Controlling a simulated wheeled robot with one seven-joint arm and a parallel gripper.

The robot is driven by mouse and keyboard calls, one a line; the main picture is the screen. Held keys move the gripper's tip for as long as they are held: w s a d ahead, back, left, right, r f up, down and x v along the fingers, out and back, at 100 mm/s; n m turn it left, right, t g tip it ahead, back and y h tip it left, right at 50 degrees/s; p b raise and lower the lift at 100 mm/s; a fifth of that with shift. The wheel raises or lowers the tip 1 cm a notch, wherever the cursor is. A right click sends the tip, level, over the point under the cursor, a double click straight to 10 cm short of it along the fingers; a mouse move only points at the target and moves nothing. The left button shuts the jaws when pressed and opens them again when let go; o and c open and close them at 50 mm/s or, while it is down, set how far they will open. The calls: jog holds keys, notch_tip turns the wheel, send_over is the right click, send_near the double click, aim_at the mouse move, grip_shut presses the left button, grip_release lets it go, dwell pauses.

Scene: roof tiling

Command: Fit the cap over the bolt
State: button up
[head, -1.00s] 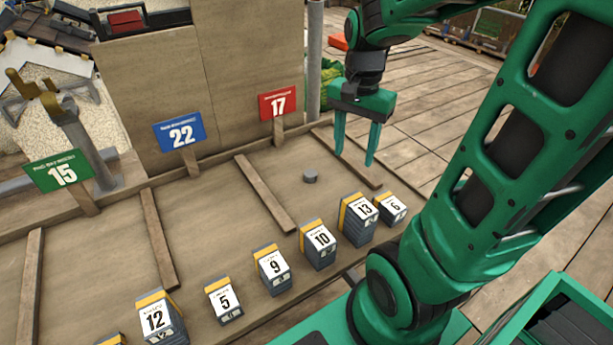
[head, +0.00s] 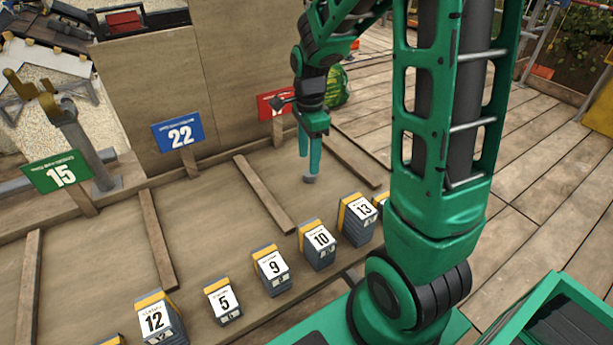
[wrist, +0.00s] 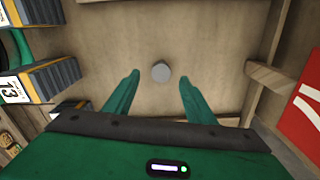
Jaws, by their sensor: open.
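A small grey round piece (head: 309,179) sits on the wooden board, between two wood strips. It also shows in the wrist view (wrist: 161,72), centred in the gap a little beyond the fingertips. I cannot tell whether it is the cap, the bolt or both. My gripper (head: 309,162) is open, pointing down, with its green fingers just over the grey piece in the head view. In the wrist view the open fingers (wrist: 159,80) have nothing between them. No other cap or bolt can be made out.
Several numbered tile stacks, such as the 10 stack (head: 318,245) and 13 stack (head: 357,220), line the board's near edge. Signs 15 (head: 62,173), 22 (head: 179,134) and a red one (head: 270,104) stand along the back. Wood strips (head: 263,193) divide the board.

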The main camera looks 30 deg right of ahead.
aim_at(310, 176)
jog(key=shift+w+d+f, duration=0.1)
jog(key=shift+f, duration=1.25)
jog(key=shift+w+d+f, duration=0.1)
jog(key=shift+f, duration=1.25)
jog(key=c, duration=1.1)
jog(key=shift+r, duration=0.1)
jog(key=shift+c, duration=0.4)
